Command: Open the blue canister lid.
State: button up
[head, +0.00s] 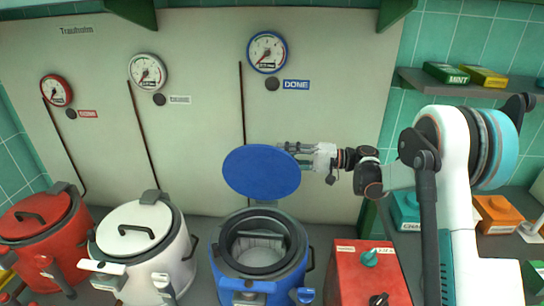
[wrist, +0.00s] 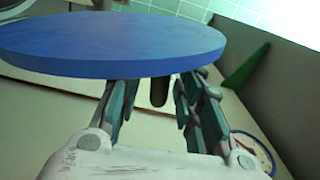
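The blue canister (head: 248,286) stands on the counter with its mouth uncovered, showing a dark rim and a pale inside. Its blue lid (head: 262,172) is raised above the back of the canister, tilted up with a plain flat face towards the head camera. My gripper (head: 294,154) is at the lid's upper right edge, fingers pointing left. In the wrist view the lid (wrist: 110,45) crosses the upper left, hiding the fingertips. The fingers (wrist: 158,103) are spread, with a dark handle-like piece (wrist: 158,92) between them and gaps visible; I see no firm grip.
A white canister (head: 143,250) and a red canister (head: 40,238) stand to the left, lids on. A red box (head: 365,272) stands right of the blue canister. Gauges, including the blue-rimmed one (head: 267,52), hang on the panel behind. A shelf (head: 460,88) holds small boxes at right.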

jog(key=d, duration=0.6)
jog(key=shift+s+d, duration=0.15)
jog(key=shift+d, duration=0.15)
jog(key=d+b, duration=0.1)
jog(key=d, duration=1.5)
jog(key=shift+s, duration=0.25)
dwell(0.8)
jog(key=shift+a, duration=0.1)
dwell(0.4)
